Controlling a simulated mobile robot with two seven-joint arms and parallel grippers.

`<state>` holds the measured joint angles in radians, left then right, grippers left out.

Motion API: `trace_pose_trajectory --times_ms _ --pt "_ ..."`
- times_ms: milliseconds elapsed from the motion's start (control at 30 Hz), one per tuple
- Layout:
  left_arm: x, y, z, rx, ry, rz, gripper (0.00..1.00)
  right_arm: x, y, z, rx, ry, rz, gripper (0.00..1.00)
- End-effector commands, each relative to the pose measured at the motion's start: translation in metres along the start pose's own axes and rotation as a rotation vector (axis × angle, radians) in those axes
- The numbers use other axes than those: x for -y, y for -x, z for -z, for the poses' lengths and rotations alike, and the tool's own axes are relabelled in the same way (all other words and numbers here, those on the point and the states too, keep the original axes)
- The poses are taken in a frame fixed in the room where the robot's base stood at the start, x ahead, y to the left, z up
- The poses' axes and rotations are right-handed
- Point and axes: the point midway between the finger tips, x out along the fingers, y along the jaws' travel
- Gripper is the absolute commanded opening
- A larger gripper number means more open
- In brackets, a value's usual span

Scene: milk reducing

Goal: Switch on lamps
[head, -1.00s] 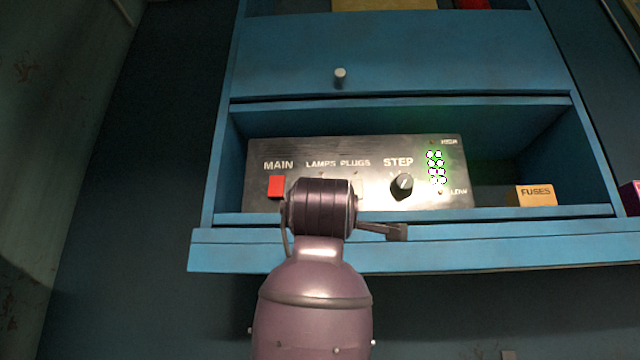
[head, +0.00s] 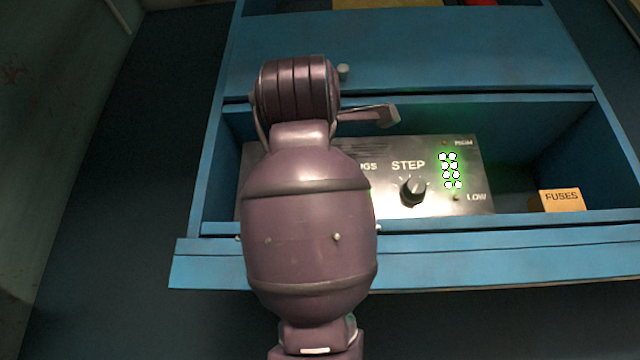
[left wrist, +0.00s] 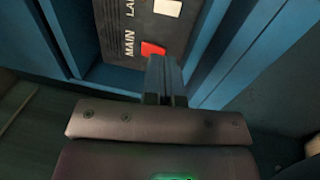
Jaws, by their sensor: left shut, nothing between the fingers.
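The black control panel (head: 435,150) sits in a blue cabinet recess. In the head view my arm covers its MAIN and LAMPS part. The left wrist view shows the panel (left wrist: 140,28) turned sideways, with the red MAIN switch (left wrist: 152,48) and a white switch (left wrist: 167,8) beside the partly cut-off LAMPS label. My left gripper (left wrist: 164,62) is shut and empty. Its fingertips appear at the edge of the red switch, below the white one; I cannot tell whether they touch. In the head view the gripper's fingers are hidden behind my arm. My right gripper is not in view.
The STEP knob (head: 412,190) and several lit indicators (head: 450,170) are on the panel's right. A FUSES box (head: 562,200) stands at the recess's right end. The blue front ledge (head: 480,275) runs below, and a blue door with a small knob (head: 343,71) is above.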

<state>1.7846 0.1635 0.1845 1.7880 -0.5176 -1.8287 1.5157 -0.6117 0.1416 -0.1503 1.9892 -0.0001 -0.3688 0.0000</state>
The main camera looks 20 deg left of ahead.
Motion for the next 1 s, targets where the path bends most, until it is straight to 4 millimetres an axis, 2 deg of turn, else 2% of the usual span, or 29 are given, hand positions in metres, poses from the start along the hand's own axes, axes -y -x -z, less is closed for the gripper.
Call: trace_pose_trajectory --times_ms 167,267,633,800,1000 --pt "-0.001 -0.012 0.0 -0.002 -0.002 0.001 0.0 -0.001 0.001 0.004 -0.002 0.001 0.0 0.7" --pt "-0.001 -0.026 0.001 -0.002 -0.003 0.003 0.0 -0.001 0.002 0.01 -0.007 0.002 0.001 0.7" --pt "-0.002 -0.091 0.0 -0.003 -0.004 0.003 0.0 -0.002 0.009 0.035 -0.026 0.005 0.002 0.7" --pt "-0.001 -0.118 0.0 -0.003 -0.004 0.003 0.0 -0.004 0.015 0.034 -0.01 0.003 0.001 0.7" --pt "-0.001 -0.136 0.0 -0.002 -0.003 0.002 0.0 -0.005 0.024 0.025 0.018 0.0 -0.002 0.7"
